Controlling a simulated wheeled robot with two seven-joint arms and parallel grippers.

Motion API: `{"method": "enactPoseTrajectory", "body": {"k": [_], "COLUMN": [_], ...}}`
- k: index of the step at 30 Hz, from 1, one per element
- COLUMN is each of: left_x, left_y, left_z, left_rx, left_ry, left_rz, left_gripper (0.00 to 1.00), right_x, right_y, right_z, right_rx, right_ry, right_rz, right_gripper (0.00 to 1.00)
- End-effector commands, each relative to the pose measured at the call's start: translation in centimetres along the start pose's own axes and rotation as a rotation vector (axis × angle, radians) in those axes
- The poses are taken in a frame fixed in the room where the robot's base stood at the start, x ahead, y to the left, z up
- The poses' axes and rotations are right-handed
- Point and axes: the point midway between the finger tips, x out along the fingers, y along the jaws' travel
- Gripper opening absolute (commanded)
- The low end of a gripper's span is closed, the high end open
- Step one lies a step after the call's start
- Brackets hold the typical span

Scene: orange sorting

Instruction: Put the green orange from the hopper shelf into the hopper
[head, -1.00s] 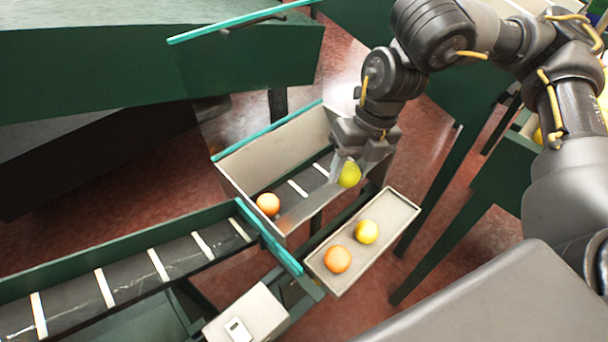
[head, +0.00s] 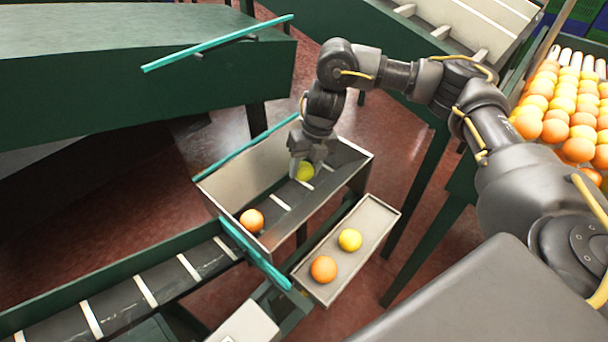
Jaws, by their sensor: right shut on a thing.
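The green orange (head: 306,172), yellow-green in colour, is between the fingers of my right gripper (head: 303,170). The right gripper is shut on it and points down inside the hopper (head: 362,153), over the dark slatted belt. I cannot tell whether the fruit touches the belt. An orange fruit (head: 251,220) lies in the hopper at its near left end. The hopper shelf (head: 334,270) is a shallow tray at the hopper's near right side. It holds a yellow fruit (head: 350,240) and an orange fruit (head: 323,269). My left gripper is out of view.
A slatted conveyor (head: 120,300) with green sides runs from the hopper to the lower left. Teal rails (head: 255,255) edge the hopper. A large green machine (head: 130,70) stands at the upper left. Many oranges (head: 565,110) lie on a roller bed at the right.

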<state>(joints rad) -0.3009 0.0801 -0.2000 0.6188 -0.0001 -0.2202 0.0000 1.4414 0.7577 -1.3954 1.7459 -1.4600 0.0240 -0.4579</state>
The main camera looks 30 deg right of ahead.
Motion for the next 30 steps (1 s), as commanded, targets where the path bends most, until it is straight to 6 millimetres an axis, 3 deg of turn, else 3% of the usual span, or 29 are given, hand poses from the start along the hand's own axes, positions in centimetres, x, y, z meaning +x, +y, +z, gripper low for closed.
{"method": "enactPoseTrajectory", "body": {"k": [7, 16, 28, 29, 30], "left_x": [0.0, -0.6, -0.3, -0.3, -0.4], "left_y": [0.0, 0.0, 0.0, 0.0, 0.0], "left_z": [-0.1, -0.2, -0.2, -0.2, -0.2], "left_rx": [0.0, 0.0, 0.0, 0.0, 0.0], "left_ry": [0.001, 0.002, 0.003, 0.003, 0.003], "left_rz": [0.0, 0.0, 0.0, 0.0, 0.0], "left_gripper": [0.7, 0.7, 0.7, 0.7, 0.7], "right_x": [0.7, 3.9, 4.4, 4.4, 4.3], "right_y": [-0.1, -0.9, -1.1, -1.1, -1.0], "right_z": [0.5, 0.8, 0.8, 0.8, 0.8], "right_rx": [0.0, 0.002, 0.001, 0.0, 0.0], "right_ry": [0.001, 0.002, 0.001, 0.001, 0.001], "right_rz": [0.001, 0.0, 0.0, 0.0, 0.0], "right_gripper": [0.21, 0.21, 0.21, 0.46, 0.51]}}
